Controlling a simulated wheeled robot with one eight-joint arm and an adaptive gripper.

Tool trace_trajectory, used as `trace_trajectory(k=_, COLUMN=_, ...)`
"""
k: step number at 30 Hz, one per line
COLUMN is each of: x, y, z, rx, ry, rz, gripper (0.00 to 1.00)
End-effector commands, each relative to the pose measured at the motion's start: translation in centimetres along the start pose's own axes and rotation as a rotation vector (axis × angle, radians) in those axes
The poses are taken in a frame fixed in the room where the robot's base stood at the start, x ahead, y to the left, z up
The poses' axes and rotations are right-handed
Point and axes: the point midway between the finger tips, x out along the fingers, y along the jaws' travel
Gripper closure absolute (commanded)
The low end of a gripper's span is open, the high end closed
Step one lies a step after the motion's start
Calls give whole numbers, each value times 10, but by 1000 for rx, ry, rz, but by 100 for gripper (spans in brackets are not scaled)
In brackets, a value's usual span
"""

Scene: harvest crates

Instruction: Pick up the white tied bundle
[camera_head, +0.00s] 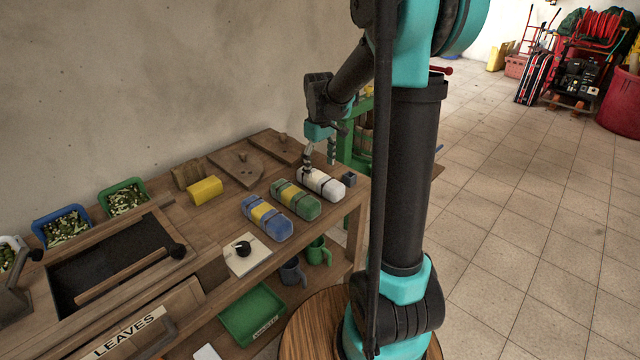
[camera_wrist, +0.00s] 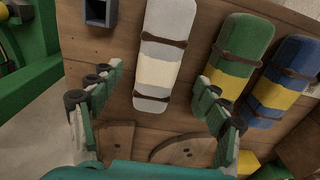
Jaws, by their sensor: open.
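The white tied bundle (camera_head: 321,184) lies on the wooden bench near its right end, with dark ties around it. In the wrist view the white bundle (camera_wrist: 160,58) lies lengthwise, with a cream middle band. My gripper (camera_head: 320,157) is above the bundle's far end. In the wrist view my gripper (camera_wrist: 158,108) is open and empty, with its fingers on either side of the bundle's near end. The right finger overlaps the green bundle in the picture. I cannot tell how high the fingertips are above the bench.
A green bundle (camera_head: 296,199) and a blue bundle (camera_head: 267,217), both with yellow bands, lie left of the white one. A small dark square holder (camera_head: 349,179) stands to its right. Wooden boards (camera_head: 240,163) lie behind. A yellow block (camera_head: 205,190) lies further left.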

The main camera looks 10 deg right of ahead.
Motion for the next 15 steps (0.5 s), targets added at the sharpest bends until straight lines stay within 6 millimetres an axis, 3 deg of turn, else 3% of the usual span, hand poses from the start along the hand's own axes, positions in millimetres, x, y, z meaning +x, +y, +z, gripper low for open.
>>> trace_trajectory(k=8, x=20, y=0, z=0, rx=1, ry=0, rz=0, gripper=24)
trace_trajectory(k=15, x=53, y=2, z=0, rx=1, ry=0, rz=0, gripper=24)
